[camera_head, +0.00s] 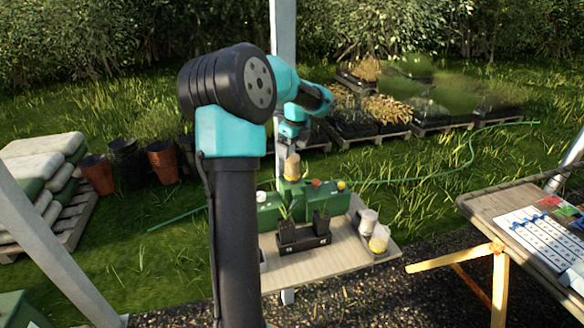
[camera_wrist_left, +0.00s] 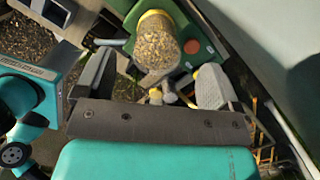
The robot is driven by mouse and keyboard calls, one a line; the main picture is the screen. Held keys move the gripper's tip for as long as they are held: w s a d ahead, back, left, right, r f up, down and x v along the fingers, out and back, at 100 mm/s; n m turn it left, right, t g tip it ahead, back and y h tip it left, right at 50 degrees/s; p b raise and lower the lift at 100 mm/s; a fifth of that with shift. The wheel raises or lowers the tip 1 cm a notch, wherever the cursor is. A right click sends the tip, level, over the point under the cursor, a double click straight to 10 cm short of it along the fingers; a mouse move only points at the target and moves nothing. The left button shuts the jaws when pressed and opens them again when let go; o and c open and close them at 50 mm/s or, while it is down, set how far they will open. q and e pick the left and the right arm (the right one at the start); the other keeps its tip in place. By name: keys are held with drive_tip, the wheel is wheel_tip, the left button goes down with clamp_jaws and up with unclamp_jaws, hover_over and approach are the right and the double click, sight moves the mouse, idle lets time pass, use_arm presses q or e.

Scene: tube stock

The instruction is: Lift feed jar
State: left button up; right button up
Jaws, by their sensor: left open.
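The feed jar (camera_head: 292,167), a clear cylinder of tan grain, stands upright on a green stand (camera_head: 292,190) on the small wooden table. In the left wrist view the jar (camera_wrist_left: 160,46) shows a yellow cap end and lies ahead of the fingers, between their lines. My right gripper is not in view.
A black tray with seedling pots (camera_head: 304,238) sits at the front of the table (camera_head: 335,262). Two pale jars (camera_head: 368,222) stand on its right side. A workbench (camera_head: 505,205) with a white panel is further right.

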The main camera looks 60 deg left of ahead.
sight(292, 155)
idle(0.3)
use_arm(q)
drive_tip(key=shift+s+a+f, duration=0.1)
drive_tip(key=shift+f, duration=1.25)
drive_tip(key=shift+s+f, duration=0.1)
drive_tip(key=shift+f, duration=1.2)
drive_tip(key=shift+c, duration=0.2)
drive_tip(key=c, duration=1)
